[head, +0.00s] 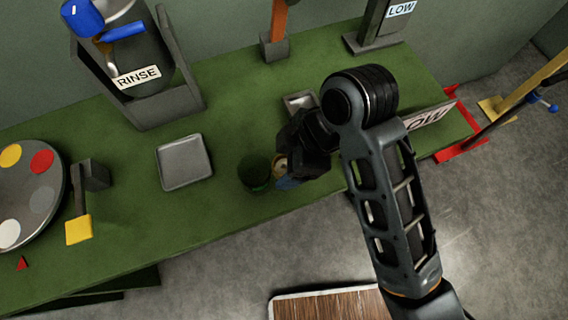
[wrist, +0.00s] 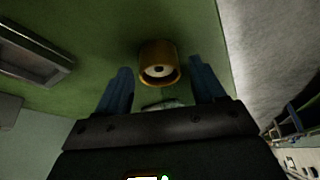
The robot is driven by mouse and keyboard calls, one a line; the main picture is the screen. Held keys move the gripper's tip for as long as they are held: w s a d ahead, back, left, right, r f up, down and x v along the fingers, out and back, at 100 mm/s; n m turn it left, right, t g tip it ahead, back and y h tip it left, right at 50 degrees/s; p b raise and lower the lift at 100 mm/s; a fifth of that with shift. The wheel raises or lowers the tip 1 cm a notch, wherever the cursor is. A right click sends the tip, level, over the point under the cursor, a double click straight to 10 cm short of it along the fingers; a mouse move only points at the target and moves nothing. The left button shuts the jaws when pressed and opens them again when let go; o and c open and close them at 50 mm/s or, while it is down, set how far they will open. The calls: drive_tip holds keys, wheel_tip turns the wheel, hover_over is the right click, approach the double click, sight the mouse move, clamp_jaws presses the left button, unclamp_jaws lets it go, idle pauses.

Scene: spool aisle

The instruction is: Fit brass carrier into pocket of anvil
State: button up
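The brass carrier (wrist: 158,62), a short round brass piece with a dark recess and pale centre, sits on the green bench top in the wrist view. My gripper (wrist: 160,70) is open, its two blue fingers apart, with the carrier just beyond and between the tips. I see no finger contact. In the head view the carrier (head: 280,162) is a small tan patch at my gripper (head: 287,176), mostly hidden by it. A grey rectangular metal piece with a recess (wrist: 32,52) lies at left in the wrist view; I cannot tell whether it is the anvil.
A dark green round item (head: 255,173) is just left of my gripper. A grey square tray (head: 184,161) lies further left, a small metal tray (head: 300,101) behind. A RINSE holder (head: 137,78) and a colour-spotted disc (head: 32,190) stand left. The bench's front edge is close.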

drive_tip(key=c, duration=1)
drive_tip(key=shift+r, duration=0.15)
